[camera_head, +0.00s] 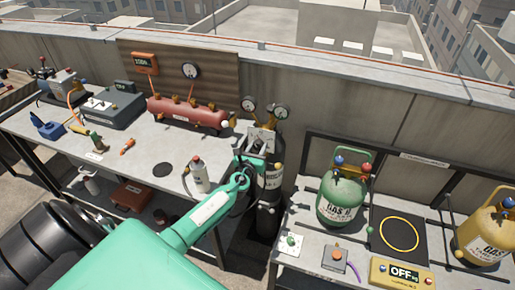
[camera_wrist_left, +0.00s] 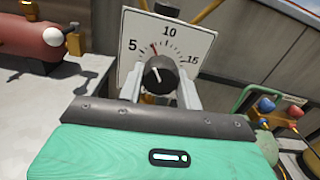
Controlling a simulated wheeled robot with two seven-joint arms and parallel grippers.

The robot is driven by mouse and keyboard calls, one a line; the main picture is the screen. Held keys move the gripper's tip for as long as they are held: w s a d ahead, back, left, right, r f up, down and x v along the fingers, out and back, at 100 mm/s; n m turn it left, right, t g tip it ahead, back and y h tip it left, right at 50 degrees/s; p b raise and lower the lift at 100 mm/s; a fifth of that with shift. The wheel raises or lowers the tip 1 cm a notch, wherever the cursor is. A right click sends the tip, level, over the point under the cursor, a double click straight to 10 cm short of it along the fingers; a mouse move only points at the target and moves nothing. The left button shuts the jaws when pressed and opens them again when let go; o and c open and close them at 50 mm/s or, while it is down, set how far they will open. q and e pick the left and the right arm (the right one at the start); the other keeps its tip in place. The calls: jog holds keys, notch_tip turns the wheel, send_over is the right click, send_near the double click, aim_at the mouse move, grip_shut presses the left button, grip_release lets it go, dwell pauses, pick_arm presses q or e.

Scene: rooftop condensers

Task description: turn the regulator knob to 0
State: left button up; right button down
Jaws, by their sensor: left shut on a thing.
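The regulator knob (camera_wrist_left: 159,80) is a dark round knob with a white pointer line, in front of a white dial plate (camera_wrist_left: 190,42) marked 5, 10 and 15. The line points up and slightly left, and a small red mark on the scale lies just right of the 5. My left gripper (camera_head: 260,140) is shut on the knob, with one finger on each side in the wrist view (camera_wrist_left: 160,90). The 0 of the scale is not visible. In the head view the gripper hides the knob, at the top of a black gas cylinder (camera_head: 270,195). My right gripper is not in view.
A red tank (camera_head: 187,114) and a white spray bottle (camera_head: 197,175) are on the left bench. A green gas bottle (camera_head: 341,197) and a yellow one (camera_head: 487,235) stand on the right bench. A wall is behind.

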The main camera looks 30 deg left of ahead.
pick_arm(q)
jog(key=shift+f+n+b, duration=0.1)
jog(key=shift+n+b, duration=0.3)
jog(key=shift+n, duration=0.1)
jog(key=n+b, duration=0.2)
jog(key=n, duration=0.1)
jog(key=n+b, duration=0.2)
jog(key=n, duration=0.3)
jog(key=shift+d+n, duration=0.15)
jog(key=shift+n, duration=0.15)
jog(key=n+b, duration=0.1)
jog(key=n, duration=0.4)
jog(key=shift+b, duration=0.3)
jog(key=n, duration=0.4)
jog(key=shift+r, duration=0.25)
jog(key=shift+n, duration=0.9)
